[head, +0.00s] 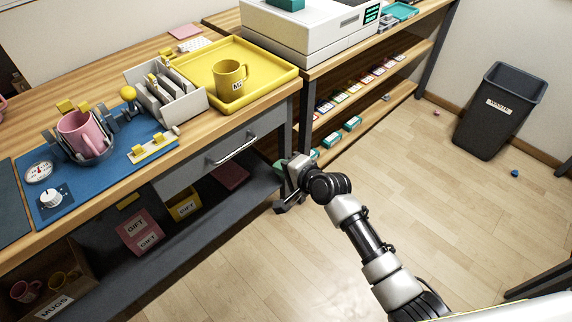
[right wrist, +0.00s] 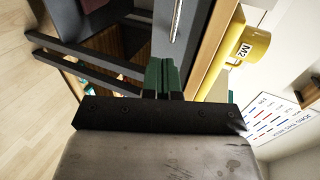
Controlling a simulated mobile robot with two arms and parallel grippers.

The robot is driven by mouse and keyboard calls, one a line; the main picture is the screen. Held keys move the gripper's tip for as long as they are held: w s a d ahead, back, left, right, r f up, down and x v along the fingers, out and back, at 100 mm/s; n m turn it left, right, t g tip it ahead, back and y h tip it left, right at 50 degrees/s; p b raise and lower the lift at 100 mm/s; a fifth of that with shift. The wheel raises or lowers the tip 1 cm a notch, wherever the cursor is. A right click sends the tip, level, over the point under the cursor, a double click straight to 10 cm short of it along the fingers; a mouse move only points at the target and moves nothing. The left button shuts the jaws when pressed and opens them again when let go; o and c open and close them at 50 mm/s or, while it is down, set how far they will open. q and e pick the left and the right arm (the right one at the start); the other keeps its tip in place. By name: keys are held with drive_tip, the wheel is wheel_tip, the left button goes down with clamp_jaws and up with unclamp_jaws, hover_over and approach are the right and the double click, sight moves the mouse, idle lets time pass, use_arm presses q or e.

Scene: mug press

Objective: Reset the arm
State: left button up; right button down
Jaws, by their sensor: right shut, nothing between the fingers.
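My right arm reaches in from the lower right of the head view. Its gripper (head: 285,205) hangs in the air beside the front of the workbench, low near the drawer and table leg. In the right wrist view the two green-padded fingers (right wrist: 164,76) are together, with nothing between them. My left gripper does not show in either view.
The workbench holds a pink mug (head: 80,134) in a press on a blue mat (head: 100,180), and a yellow mug (head: 229,80) on a yellow tray (head: 270,68). A drawer (head: 210,160) is closed. A dark bin (head: 498,112) stands far right. The floor between is open.

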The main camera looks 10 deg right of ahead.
drive_tip(key=shift+s+d+r, duration=0.15)
drive_tip(key=shift+s+d, duration=0.1)
drive_tip(key=shift+s, duration=0.1)
drive_tip(key=s+d+f+n+g+h+p, duration=0.25)
drive_tip(key=s+d+f, duration=0.25)
drive_tip(key=s+f, duration=0.5)
drive_tip(key=s+d+f+n+g+h+p, duration=0.25)
drive_tip(key=s+d+f, duration=0.3)
drive_tip(key=f, duration=0.85)
drive_tip(key=s+d+f+n+g+h+p, duration=0.1)
drive_tip(key=s+d+f+n, duration=0.1)
drive_tip(key=s, duration=0.9)
drive_tip(key=s+d+f+n+g+h+p, duration=0.1)
drive_tip(key=s+f, duration=0.4)
drive_tip(key=s, duration=0.6)
drive_tip(key=s+d+f+n+g+h+p, duration=0.1)
drive_tip(key=s+d+f+n+g, duration=0.1)
drive_tip(key=s, duration=1)
drive_tip(key=d+f+n, duration=0.1)
drive_tip(key=d+n, duration=0.1)
drive_tip(key=n, duration=0.1)
drive_tip(key=shift+d+f+g, duration=0.25)
drive_tip(key=shift+f+g, duration=0.1)
drive_tip(key=shift+g, duration=0.05)
